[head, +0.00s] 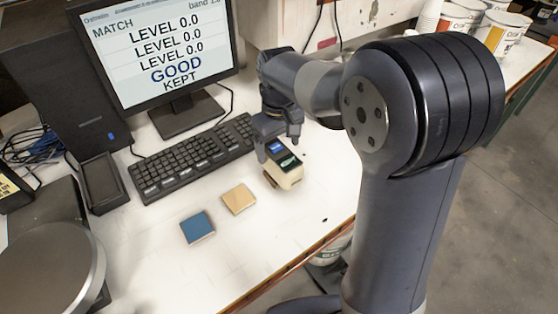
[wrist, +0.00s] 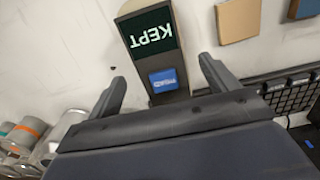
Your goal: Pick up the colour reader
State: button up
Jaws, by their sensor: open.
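The colour reader (head: 289,178) is a small cream device with a dark screen and a blue panel on its top. It is at the table's right side, in front of the keyboard. In the wrist view the reader (wrist: 151,45) shows "KEPT" on its screen, upside down. My gripper (head: 278,149) is open just over the reader's keyboard-side end. In the wrist view my gripper's (wrist: 162,74) two fingers stand either side of the blue-panel end, with gaps visible. I cannot tell how far the fingertips are above it.
A tan square (head: 239,199) and a blue square (head: 197,228) lie left of the reader. The black keyboard (head: 190,160) and the monitor (head: 158,50) are behind. A round grey plate (head: 45,265) is at front left. The table's front edge is close to the reader.

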jog(key=f, duration=0.4)
jog(key=shift+s+f+p, duration=0.15)
jog(key=shift+s+p, duration=0.1)
jog(key=shift+p, duration=0.05)
jog(key=shift+c, duration=0.3)
jog(key=c, duration=1.6)
notch_tip(320, 180, up, 10)
jog(key=shift+r+b, duration=0.1)
jog(key=shift+b, duration=0.25)
